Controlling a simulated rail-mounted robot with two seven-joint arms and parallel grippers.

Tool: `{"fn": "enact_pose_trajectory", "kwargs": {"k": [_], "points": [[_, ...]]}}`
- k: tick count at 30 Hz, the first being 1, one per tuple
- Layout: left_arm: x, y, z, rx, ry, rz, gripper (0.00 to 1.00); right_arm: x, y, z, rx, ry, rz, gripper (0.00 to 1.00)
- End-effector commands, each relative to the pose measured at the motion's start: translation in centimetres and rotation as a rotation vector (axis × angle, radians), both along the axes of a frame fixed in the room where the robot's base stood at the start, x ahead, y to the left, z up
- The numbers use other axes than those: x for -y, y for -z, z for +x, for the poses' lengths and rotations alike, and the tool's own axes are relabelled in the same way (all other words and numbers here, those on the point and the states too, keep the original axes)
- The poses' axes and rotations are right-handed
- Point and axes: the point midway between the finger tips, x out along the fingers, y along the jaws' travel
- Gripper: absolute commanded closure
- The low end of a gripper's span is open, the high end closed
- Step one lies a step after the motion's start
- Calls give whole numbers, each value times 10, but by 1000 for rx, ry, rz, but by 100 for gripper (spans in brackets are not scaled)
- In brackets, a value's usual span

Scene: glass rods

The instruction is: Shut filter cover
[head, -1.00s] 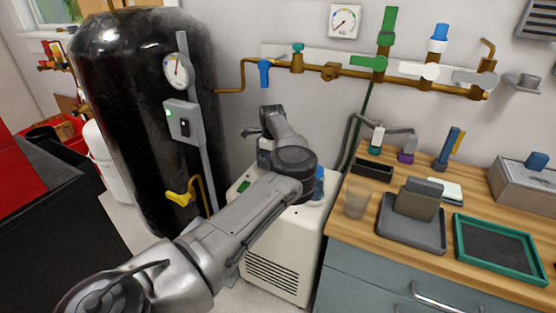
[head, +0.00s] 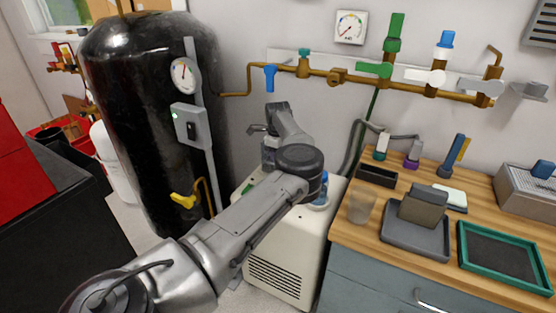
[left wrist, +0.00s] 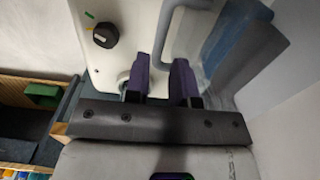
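My left arm reaches over a white floor-standing machine (head: 284,262) with a louvred front, between the black tank and the bench. My left gripper (head: 257,130) is small and mostly hidden by the wrist in the head view. In the left wrist view the gripper (left wrist: 160,82) has two purple fingers standing apart, with nothing seen between them. Beyond the fingers is a white panel (left wrist: 122,60) with a black knob (left wrist: 105,35) and a bent grey handle (left wrist: 170,30). I cannot tell which part is the filter cover. My right gripper is not in view.
A black tank (head: 130,100) with a gauge and switch box stands left of the arm. Brass wall piping (head: 340,76) with coloured valves runs behind. The wooden bench (head: 350,235) at right holds a cup (head: 362,206), a grey tray (head: 415,240) and a green-rimmed tray (head: 463,245).

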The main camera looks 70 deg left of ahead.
Motion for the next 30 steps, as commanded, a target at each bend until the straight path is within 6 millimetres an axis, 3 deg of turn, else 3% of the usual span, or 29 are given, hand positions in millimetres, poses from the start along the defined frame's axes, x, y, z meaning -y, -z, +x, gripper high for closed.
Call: {"fn": "enact_pose_trajectory", "kwargs": {"k": [1,6,15,21,30], "points": [[0,-16,1,4,0,2,77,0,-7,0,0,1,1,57],[0,-50,1,3,1,1,77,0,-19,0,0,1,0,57],[0,-95,1,3,2,1,77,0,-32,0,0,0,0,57],[0,-109,1,1,2,0,77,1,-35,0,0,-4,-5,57],[0,-111,1,1,1,1,77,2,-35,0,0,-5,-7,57]]}}
